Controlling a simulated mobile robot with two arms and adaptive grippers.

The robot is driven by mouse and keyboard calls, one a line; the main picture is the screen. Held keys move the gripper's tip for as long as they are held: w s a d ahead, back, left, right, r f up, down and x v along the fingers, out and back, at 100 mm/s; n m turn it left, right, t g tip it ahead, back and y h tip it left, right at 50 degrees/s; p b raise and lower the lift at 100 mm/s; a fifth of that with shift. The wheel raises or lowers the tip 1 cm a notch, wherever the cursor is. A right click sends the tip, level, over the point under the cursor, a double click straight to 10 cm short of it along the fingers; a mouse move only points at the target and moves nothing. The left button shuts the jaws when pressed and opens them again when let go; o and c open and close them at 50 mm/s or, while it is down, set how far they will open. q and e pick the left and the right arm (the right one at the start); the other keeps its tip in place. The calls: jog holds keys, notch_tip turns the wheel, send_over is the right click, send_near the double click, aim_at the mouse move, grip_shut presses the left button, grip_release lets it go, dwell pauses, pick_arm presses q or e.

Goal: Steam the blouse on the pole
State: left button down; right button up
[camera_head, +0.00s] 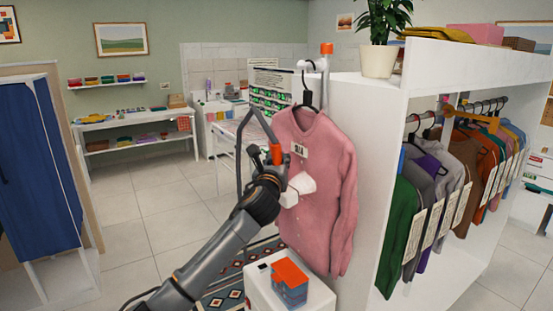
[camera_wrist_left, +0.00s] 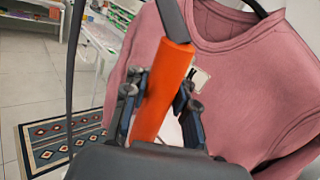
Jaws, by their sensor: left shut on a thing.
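A pink blouse (camera_head: 325,185) hangs from a black hanger on the pole (camera_head: 325,62), beside the white wardrobe. It also fills the right of the left wrist view (camera_wrist_left: 245,85). My left gripper (camera_head: 275,172) is in front of the blouse's left side. It is shut on the orange handle of a steamer (camera_wrist_left: 165,90); a dark hose runs from the handle. The steamer's white head (camera_head: 300,188) is in front of the blouse; I cannot tell whether it touches the cloth. The gripper hides part of the steamer. My right gripper is not in view.
A white stand (camera_head: 262,290) bears a blue box with an orange top (camera_head: 290,283) below the blouse. The open wardrobe (camera_head: 372,150) holds several hanging garments at the right. A patterned rug (camera_head: 225,287) lies on the floor. A blue curtain (camera_head: 38,170) hangs at the left.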

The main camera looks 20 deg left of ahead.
pick_arm(q)
jog(key=shift+s+d+b, duration=0.35)
jog(key=shift+s+d, duration=0.5)
jog(key=shift+d, duration=0.25)
jog(key=shift+f+b, duration=1.8)
jog(key=shift+f, duration=2)
jog(key=shift+w+a+p, duration=0.2)
jog(key=shift+w+a, duration=0.6)
jog(key=shift+a, duration=0.2)
jog(key=shift+w+a+p, duration=0.2)
jog(key=shift+w+a, duration=0.55)
jog(key=shift+a, duration=0.25)
jog(key=w+a, duration=0.4)
jog(key=a, duration=0.1)
jog(key=shift+a, duration=0.2)
jog(key=shift+w+a, duration=0.1)
jog(key=shift+w, duration=0.1)
